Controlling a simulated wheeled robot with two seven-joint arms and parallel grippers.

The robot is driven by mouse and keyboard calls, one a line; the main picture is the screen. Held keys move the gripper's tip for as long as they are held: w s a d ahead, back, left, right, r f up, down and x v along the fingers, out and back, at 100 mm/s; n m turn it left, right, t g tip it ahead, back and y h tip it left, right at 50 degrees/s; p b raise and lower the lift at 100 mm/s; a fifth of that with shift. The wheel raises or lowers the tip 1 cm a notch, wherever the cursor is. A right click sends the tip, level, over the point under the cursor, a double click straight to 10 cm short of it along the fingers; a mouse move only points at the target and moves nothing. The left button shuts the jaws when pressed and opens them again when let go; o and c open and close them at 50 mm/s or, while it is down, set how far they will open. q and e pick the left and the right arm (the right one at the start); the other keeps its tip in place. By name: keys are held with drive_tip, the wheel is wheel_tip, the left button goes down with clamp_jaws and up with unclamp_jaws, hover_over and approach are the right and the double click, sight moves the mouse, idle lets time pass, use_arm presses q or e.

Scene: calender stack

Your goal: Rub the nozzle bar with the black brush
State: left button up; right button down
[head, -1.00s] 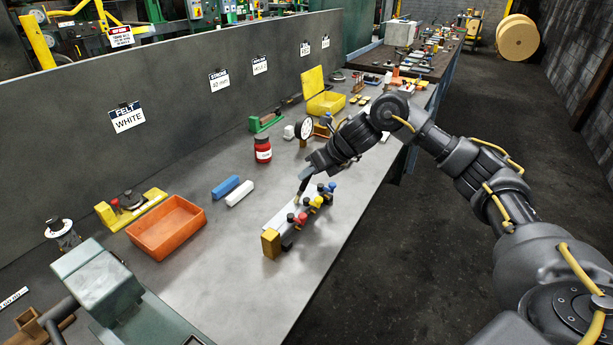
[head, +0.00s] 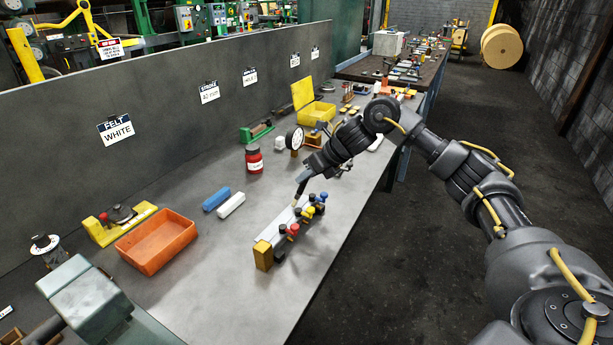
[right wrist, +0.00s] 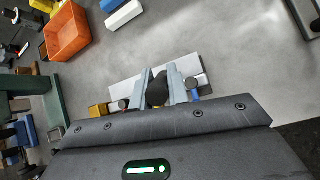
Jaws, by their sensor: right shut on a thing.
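The nozzle bar (head: 272,241) is a pale bar with a yellow-brown end block and several coloured knobs along its right side. It lies on the bench in the head view and also shows in the right wrist view (right wrist: 128,92). My right gripper (head: 303,181) is over the far part of the bar. It is shut on the black brush (right wrist: 157,90), whose dark body sits between the fingers in the right wrist view. The brush's lower end is at or just above the bar; contact is not clear. My left gripper is not in view.
An orange bin (head: 157,242), a blue block (head: 216,199), a white block (head: 231,205) and a red jar (head: 254,158) stand left of the bar. The bench's right edge is close to the bar.

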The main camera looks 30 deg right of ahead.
drive_tip(key=shift+r+p, duration=1.85)
drive_tip(key=shift+r, duration=0.9)
drive_tip(key=shift+r+p, duration=1.25)
drive_tip(key=shift+r, duration=0.3)
drive_tip(key=shift+f, duration=0.1)
